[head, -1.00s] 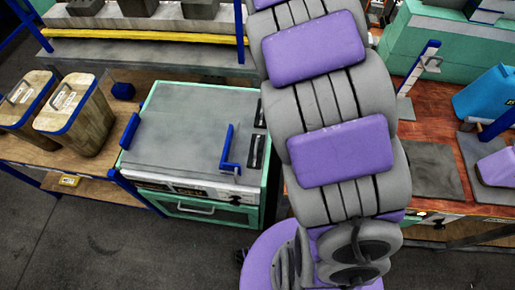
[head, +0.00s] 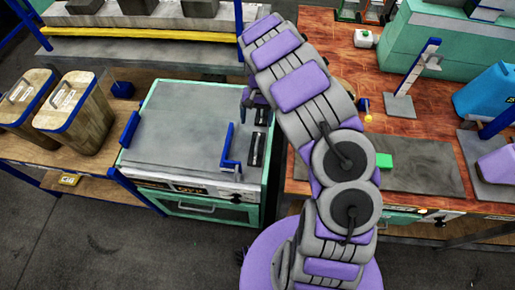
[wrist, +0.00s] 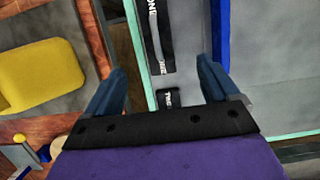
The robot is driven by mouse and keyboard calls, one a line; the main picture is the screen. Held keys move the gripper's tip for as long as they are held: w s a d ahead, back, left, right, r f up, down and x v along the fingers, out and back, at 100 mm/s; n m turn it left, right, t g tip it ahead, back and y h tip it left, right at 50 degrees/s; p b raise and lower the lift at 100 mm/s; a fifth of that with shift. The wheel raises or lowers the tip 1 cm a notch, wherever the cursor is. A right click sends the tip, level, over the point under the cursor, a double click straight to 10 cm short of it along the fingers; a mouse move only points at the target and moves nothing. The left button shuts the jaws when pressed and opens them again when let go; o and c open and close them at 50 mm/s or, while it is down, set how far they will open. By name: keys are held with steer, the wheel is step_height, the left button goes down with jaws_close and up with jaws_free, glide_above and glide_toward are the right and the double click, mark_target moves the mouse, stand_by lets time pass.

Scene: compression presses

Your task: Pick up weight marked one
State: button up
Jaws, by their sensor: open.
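The weight marked ONE (wrist: 164,38) is a dark block with a pale handle at the upper middle of the wrist view. A second dark block (wrist: 167,98) with partly readable white letters lies nearer. In the head view, dark blocks (head: 257,149) lie along the right edge of the grey-topped press (head: 180,120); their labels are too small to read there. My gripper (wrist: 162,88) is open and empty, its two blue fingers apart above the strip with the dark blocks. The ONE weight lies beyond the fingertips. In the head view, my arm partly hides the gripper.
A blue bracket (head: 230,150) stands on the press close to the dark blocks. Two wooden bins (head: 76,101) stand at left.

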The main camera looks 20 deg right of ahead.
mark_target(257, 141)
steer(key=b+x, duration=0.1)
steer(key=x, duration=0.6)
steer(key=shift+s+a+f, duration=0.1)
steer(key=shift+a+f, duration=0.05)
steer(key=shift+f, duration=0.2)
steer(key=shift+s+f, duration=0.3)
steer(key=shift+f, duration=0.4)
steer(key=b+x, duration=0.1)
steer(key=x, duration=0.2)
steer(key=shift+s+f, duration=0.2)
steer(key=shift+s, duration=0.05)
steer(key=shift+s+f, duration=0.1)
steer(key=shift+f, duration=0.35)
steer(key=shift+c, duration=1.3)
jaws_close()
